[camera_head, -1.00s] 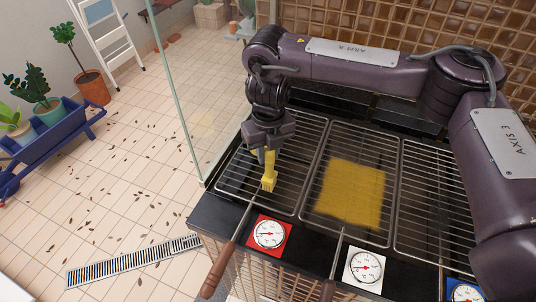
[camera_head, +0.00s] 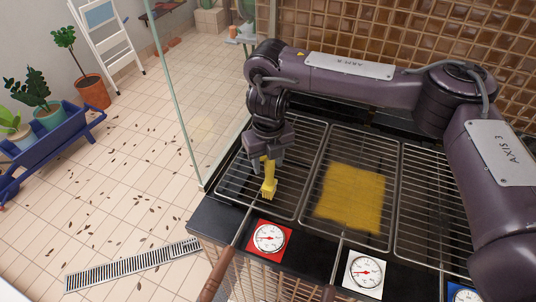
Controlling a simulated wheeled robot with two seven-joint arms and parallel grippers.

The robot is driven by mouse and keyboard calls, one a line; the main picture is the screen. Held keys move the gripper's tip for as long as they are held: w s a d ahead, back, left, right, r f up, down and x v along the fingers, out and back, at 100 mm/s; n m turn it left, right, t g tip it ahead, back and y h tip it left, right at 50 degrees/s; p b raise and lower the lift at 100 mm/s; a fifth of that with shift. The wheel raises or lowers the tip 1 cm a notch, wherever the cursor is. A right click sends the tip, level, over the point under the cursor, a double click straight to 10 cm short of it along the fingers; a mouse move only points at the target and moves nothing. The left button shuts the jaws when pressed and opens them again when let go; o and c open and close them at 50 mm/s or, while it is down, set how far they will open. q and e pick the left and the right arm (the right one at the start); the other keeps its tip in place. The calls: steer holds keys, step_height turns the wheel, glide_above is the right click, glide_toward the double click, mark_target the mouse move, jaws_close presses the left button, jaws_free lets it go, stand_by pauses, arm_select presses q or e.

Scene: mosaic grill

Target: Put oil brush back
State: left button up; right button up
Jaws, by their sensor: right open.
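The yellow oil brush (camera_head: 269,187) stands roughly upright on the left grill grate (camera_head: 299,160), near its middle. My right gripper (camera_head: 269,162) is directly above the brush, pointing down, with its open fingers around or beside the brush's upper part. The wrist hides the brush's top, and I cannot tell whether the fingers touch it. A yellow square patch (camera_head: 350,199) covers part of the middle grate. My left gripper is not in view.
A red dial (camera_head: 269,238), a white dial (camera_head: 365,271) and a partly cut-off blue dial (camera_head: 463,294) line the front edge. A glass panel (camera_head: 205,110) stands at the left. A wooden-handled rod (camera_head: 217,276) juts out in front. The right grate is clear.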

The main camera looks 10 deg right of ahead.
step_height(320, 180, up, 12)
steer(key=shift+s+r+b, duration=0.1)
steer(key=shift+s+b, duration=0.05)
steer(key=shift+b, duration=0.7)
